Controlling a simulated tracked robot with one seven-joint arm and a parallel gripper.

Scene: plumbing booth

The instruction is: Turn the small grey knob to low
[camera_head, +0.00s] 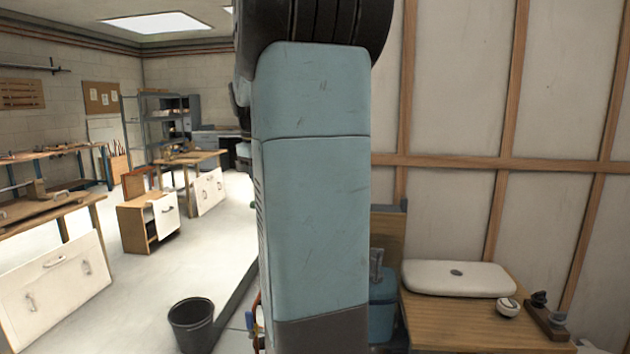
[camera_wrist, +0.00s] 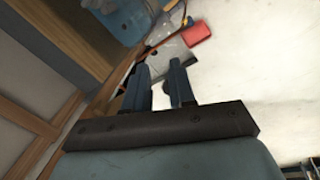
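At the right edge of the head view, a small wooden block (camera_head: 543,318) on the bench carries small knobs. One is a dark grey knob (camera_head: 539,298), and a lighter grey knob (camera_head: 558,318) sits nearer. I cannot tell which is the task's knob or read its setting. My gripper (camera_wrist: 159,66) shows in the wrist view with its two dark fingers apart and nothing between them. It points toward the pale floor and a blue container, away from any knob in view. In the head view my arm hides it.
A wooden bench (camera_head: 450,325) holds a white flat-topped box (camera_head: 458,278) and a round white dial (camera_head: 508,307). A blue container (camera_head: 382,312) stands left of the bench; it also shows in the wrist view (camera_wrist: 122,22). A red object (camera_wrist: 196,34) lies nearby. A dark bucket (camera_head: 192,325) stands on the floor.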

